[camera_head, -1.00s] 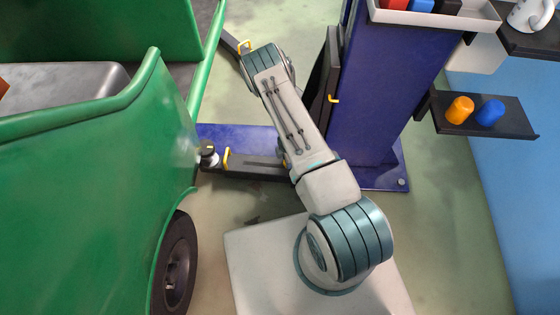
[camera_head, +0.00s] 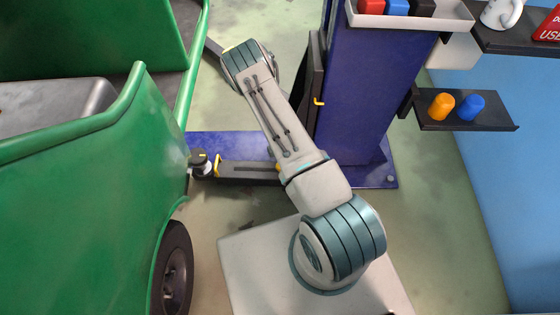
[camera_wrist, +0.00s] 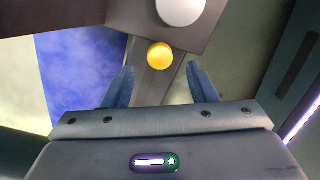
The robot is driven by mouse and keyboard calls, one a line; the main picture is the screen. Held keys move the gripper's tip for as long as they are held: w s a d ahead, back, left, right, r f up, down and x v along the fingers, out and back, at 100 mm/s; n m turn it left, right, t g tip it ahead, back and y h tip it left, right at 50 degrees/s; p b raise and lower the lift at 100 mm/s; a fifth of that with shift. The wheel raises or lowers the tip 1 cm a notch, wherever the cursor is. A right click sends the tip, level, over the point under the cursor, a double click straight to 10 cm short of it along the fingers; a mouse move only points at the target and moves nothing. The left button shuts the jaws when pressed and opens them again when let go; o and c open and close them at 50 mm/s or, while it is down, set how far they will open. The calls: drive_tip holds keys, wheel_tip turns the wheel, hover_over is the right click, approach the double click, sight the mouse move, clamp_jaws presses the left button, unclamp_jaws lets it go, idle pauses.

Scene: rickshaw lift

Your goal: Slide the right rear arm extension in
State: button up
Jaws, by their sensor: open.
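In the wrist view a dark lift arm (camera_wrist: 124,12) carries a white round pad (camera_wrist: 180,9). A yellow knob (camera_wrist: 160,56) stands out by the grey extension bar, just beyond my fingertips and roughly between them. My gripper (camera_wrist: 166,78) is open and empty, with a blue finger on each side. In the head view another dark lift arm (camera_head: 250,173), with a yellow handle (camera_head: 217,166) and a round pad (camera_head: 200,166), lies on the near side of the post. My gripper is hidden there. I cannot tell which lift arm is the right rear one.
The green rickshaw (camera_head: 85,205) stands close on the left. The blue lift post (camera_head: 365,90) rises right of my arm from a blue base plate (camera_head: 225,143). A shelf (camera_head: 492,118) with orange and blue caps is at the right. Pale floor (camera_head: 440,230) is clear.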

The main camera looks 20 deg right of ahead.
wheel_tip(320, 180, up, 10)
drive_tip(key=p, duration=0.3)
drive_tip(key=shift+f, duration=0.2)
